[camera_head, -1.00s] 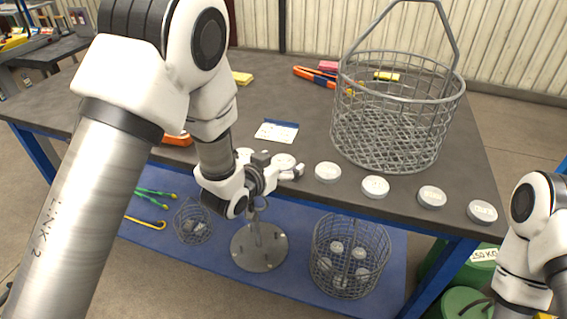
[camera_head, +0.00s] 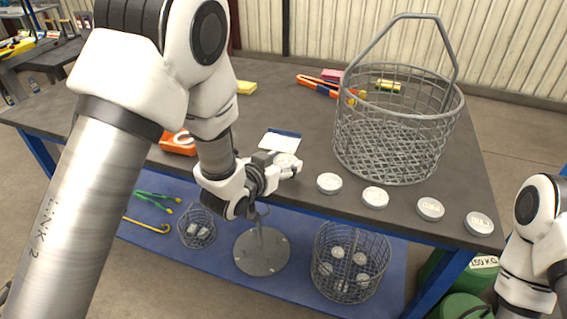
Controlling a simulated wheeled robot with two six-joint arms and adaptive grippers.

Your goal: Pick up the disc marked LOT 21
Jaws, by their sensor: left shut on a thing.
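My left gripper (camera_head: 286,165) is shut on a pale round disc (camera_head: 287,160), held near the front edge of the grey bench; the lettering on it is too small to read. The disc looks raised a little above the bench top. Several similar discs stand in a row to the right: one (camera_head: 329,182), another (camera_head: 375,197), another (camera_head: 430,208) and one (camera_head: 479,222) at the right corner. Their marks are too small to read, so I cannot tell which is LOT 21. My right gripper is out of view; only part of its arm shows at the right edge.
A tall wire basket (camera_head: 398,170) with a raised handle stands on the bench (camera_head: 240,120), behind the discs. A white card (camera_head: 279,142), orange tongs (camera_head: 318,84) and a yellow block (camera_head: 246,87) lie behind the gripper. The lower shelf (camera_head: 215,248) holds smaller baskets.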

